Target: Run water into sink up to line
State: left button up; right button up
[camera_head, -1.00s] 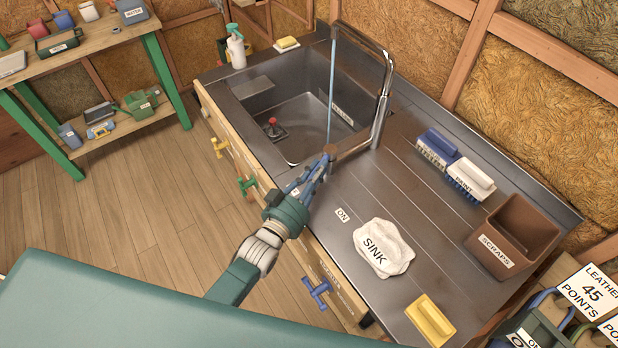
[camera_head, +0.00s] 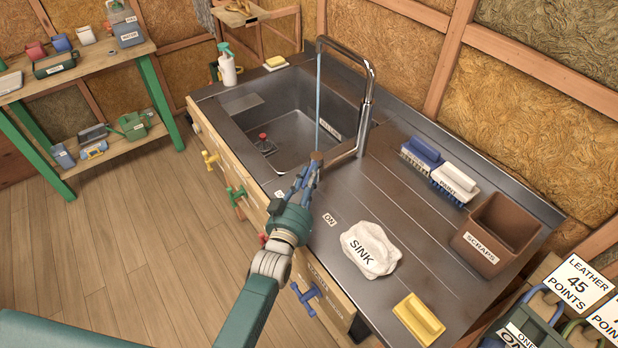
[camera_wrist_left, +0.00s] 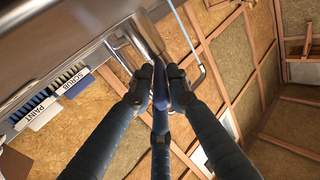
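The metal sink (camera_head: 252,122) is set in the counter, with a red-knobbed plug (camera_head: 264,139) on its floor. A label (camera_head: 331,131) shows partly on its right inner wall. The tall tap (camera_head: 366,95) stands at its right. A thin blue water stream (camera_head: 318,95) falls from the spout; its lower end is hidden behind my gripper. The tap lever (camera_head: 341,154) points left. My left gripper (camera_head: 312,170) is at its brown tip, fingers close together. In the left wrist view the fingers (camera_wrist_left: 158,85) are near the tap; their grip is unclear. My right gripper is out of view.
A spray bottle (camera_head: 227,68) and sponge (camera_head: 275,62) stand behind the sink. An ON label (camera_head: 330,219) is near my arm.

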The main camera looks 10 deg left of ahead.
pick_arm(q)
jog(key=shift+o, duration=1.1)
jog(key=shift+r, duration=0.15)
jog(key=shift+s+f, duration=0.2)
jog(key=s, duration=0.3)
jog(key=s+a, duration=0.1)
jog(key=s, duration=0.3)
jog(key=s+a, duration=0.1)
jog(key=s, duration=0.3)
jog(key=shift+s+r, duration=0.1)
jog(key=shift+s, duration=0.15)
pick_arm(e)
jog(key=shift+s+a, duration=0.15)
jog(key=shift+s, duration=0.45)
